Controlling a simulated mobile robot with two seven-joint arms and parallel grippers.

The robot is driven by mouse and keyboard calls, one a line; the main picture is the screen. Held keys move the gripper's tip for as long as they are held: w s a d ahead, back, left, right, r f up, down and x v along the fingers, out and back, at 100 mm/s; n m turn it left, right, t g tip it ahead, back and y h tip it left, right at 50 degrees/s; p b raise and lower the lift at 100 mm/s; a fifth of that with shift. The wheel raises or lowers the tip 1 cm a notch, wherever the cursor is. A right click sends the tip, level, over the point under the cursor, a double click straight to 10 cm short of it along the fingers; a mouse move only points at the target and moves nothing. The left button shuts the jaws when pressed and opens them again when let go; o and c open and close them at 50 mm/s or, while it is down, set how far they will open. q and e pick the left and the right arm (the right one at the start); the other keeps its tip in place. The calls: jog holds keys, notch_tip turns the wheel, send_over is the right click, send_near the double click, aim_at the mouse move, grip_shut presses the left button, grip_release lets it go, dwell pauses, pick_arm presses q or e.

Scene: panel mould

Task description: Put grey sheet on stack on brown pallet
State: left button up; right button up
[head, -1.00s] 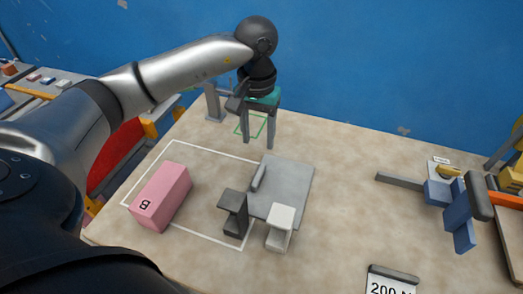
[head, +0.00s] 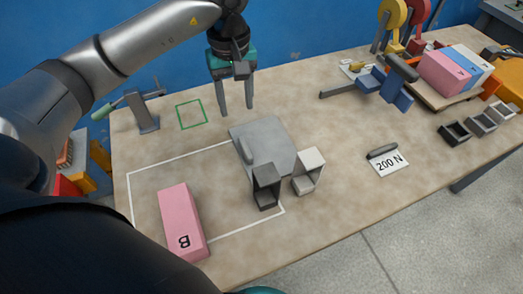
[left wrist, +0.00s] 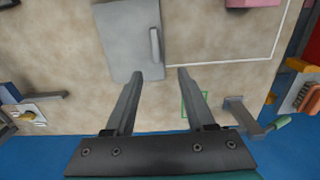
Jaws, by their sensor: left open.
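A flat grey sheet (head: 272,137) with a raised bar along its left edge lies on the table in the head view. It also shows in the left wrist view (left wrist: 125,45). My left gripper (head: 238,113) is open and empty, fingers pointing down, above the table just behind the sheet. A brown pallet (head: 424,95) at the far right bears a stack of pink, blue and white blocks (head: 456,72).
A dark block (head: 266,187) and a light block (head: 309,172) stand at the sheet's front edge. A pink block marked B (head: 181,218) lies left. A blue clamp-like device (head: 385,88) stands before the pallet; a 200 N sign (head: 388,161) lies right.

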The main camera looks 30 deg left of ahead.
pick_arm(q)
jog(key=b, duration=0.1)
send_over(246, 147)
jog(key=f, duration=0.9)
jog(key=shift+s+a+f, duration=0.3)
jog(key=f, duration=0.3)
jog(key=f+b, duration=0.1)
jog(key=shift+w+d+f, duration=0.25)
jog(key=shift+d, duration=0.05)
jog(key=shift+f, duration=0.6)
pick_arm(e)
jog(key=shift+w+d+f, duration=0.15)
jog(key=shift+w+f, duration=0.05)
jog(key=shift+f, duration=0.3)
jog(key=shift+w+d+f, duration=0.15)
jog(key=shift+f, duration=0.3)
pick_arm(q)
jog(key=shift+c, duration=0.2)
jog(key=c, duration=0.3)
grip_shut()
